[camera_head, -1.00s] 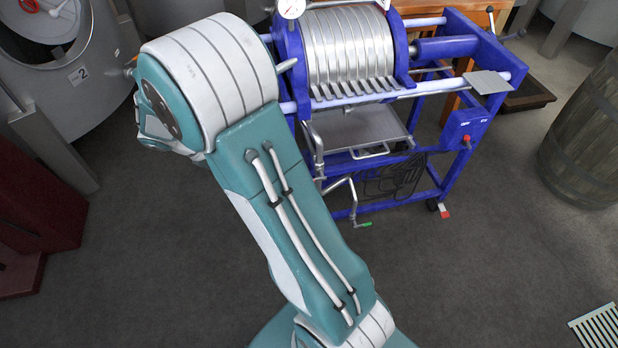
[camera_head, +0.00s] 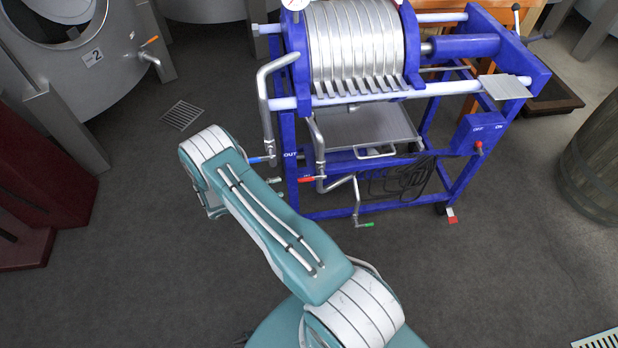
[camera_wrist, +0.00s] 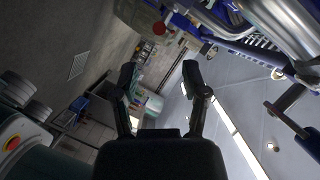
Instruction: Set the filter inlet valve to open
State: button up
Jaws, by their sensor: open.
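The blue plate filter (camera_head: 365,45) stands upper right of centre in the head view. Its inlet valve has a red handle (camera_head: 307,180) at the lower left of the frame, beside a partly covered label. The red handle lies roughly level, beside a bent metal pipe (camera_head: 319,150). A blue handle (camera_head: 262,159) sits at the OUT label, just above and left of it. In the wrist view, my gripper (camera_wrist: 160,76) is open with nothing between its fingers.
A green-handled tap (camera_head: 364,225) hangs low on the filter. A switch box (camera_head: 479,135) is on its right. A grey tank (camera_head: 85,55) marked 2 stands at the upper left, a barrel (camera_head: 585,160) at the right. The floor (camera_head: 150,260) to the left is clear.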

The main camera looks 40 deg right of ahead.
aim_at(304, 178)
jog(key=x, duration=1)
jog(key=shift+d+f, duration=0.1)
jog(key=shift+d, duration=0.1)
jog(key=shift+a, duration=0.15)
jog(key=shift+c, duration=0.7)
grip_shut()
